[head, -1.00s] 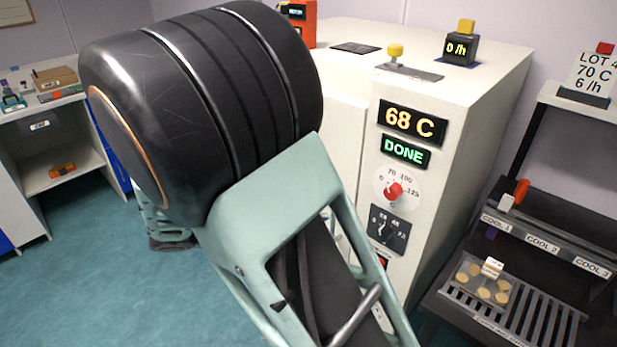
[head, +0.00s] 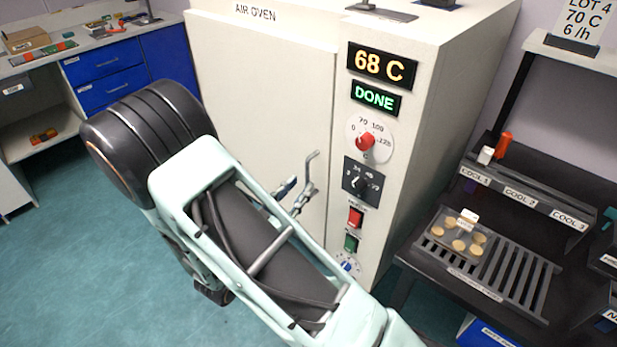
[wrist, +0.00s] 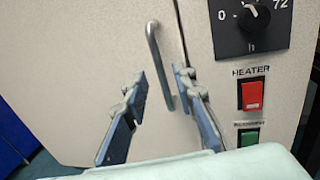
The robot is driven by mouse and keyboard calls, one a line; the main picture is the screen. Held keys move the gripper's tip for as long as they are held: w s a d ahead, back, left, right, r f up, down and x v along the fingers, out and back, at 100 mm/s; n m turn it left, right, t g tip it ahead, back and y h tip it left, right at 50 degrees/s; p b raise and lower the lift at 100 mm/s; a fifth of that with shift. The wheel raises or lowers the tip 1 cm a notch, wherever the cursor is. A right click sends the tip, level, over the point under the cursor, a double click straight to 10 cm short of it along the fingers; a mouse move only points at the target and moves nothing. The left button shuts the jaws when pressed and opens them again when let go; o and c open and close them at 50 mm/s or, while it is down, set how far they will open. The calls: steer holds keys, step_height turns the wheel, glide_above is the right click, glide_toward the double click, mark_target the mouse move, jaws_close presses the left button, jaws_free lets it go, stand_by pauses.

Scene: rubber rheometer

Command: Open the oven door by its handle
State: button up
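The air oven's white door (head: 262,95) is shut flush with its front. Its grey bar handle (head: 311,168) stands near the door's right edge. In the wrist view the handle (wrist: 156,58) runs upright, its lower part showing between my fingers. My gripper (head: 295,192) is at the handle's lower part, partly hidden by my arm in the head view. In the wrist view my gripper (wrist: 157,82) is open, with a finger on each side of the handle's lower part. I cannot tell whether either finger touches it.
The oven's control panel right of the door shows 68 C (head: 382,65), DONE (head: 376,98), dials, a red heater switch (wrist: 251,95) and a green switch (wrist: 249,137). A dark cooling rack (head: 500,270) stands at the right. Floor (head: 90,260) is free at the left.

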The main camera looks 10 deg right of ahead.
mark_target(307, 178)
steer(key=shift+x, duration=2.35)
jaws_close()
